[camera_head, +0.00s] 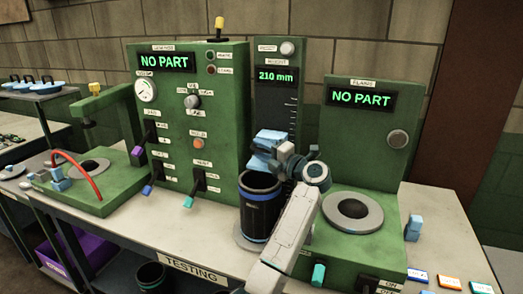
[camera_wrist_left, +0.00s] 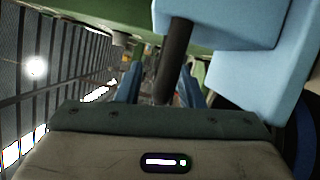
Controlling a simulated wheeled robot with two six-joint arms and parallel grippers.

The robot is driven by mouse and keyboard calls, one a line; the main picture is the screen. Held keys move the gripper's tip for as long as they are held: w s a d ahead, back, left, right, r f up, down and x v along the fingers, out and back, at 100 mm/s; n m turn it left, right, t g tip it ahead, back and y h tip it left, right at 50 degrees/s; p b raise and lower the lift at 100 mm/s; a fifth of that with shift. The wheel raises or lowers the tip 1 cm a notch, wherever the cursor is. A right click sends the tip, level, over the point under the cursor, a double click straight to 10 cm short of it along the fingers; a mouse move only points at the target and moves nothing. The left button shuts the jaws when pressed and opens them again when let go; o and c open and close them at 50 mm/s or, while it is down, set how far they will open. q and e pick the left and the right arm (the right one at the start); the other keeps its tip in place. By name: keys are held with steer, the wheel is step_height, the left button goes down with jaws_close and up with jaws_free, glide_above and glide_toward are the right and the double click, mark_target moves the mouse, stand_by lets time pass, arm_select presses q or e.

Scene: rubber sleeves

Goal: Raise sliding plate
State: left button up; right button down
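The sliding plate (camera_head: 264,147) looks like a light-blue block on the green height column (camera_head: 277,100), whose display reads 210 mm. It sits just above a black sleeve (camera_head: 261,207) with blue bands. In the left wrist view the light-blue block (camera_wrist_left: 245,60) fills the upper right, and a dark rod-like handle (camera_wrist_left: 174,62) stands out beside it. My left gripper (camera_head: 284,162) is at the plate's right side. Its blue fingers (camera_wrist_left: 160,88) are apart, with the handle's end between them and a gap visible on the left. My right gripper is not in view.
A green panel (camera_head: 215,110) with gauge, knobs and levers stands left of the column. A green clamp station (camera_head: 365,133) with a grey ring (camera_head: 352,212) stands to the right. Both displays read NO PART. A red hose (camera_head: 84,172) arches at the left. Colored cards (camera_head: 450,283) lie front right.

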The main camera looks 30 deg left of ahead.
arm_select(q)
jaws_close()
step_height(320, 180, up, 14)
steer(key=p, duration=0.5)
steer(key=shift+f, duration=0.15)
jaws_free()
steer(key=shift+d+f, duration=0.1)
steer(key=shift+f, duration=0.05)
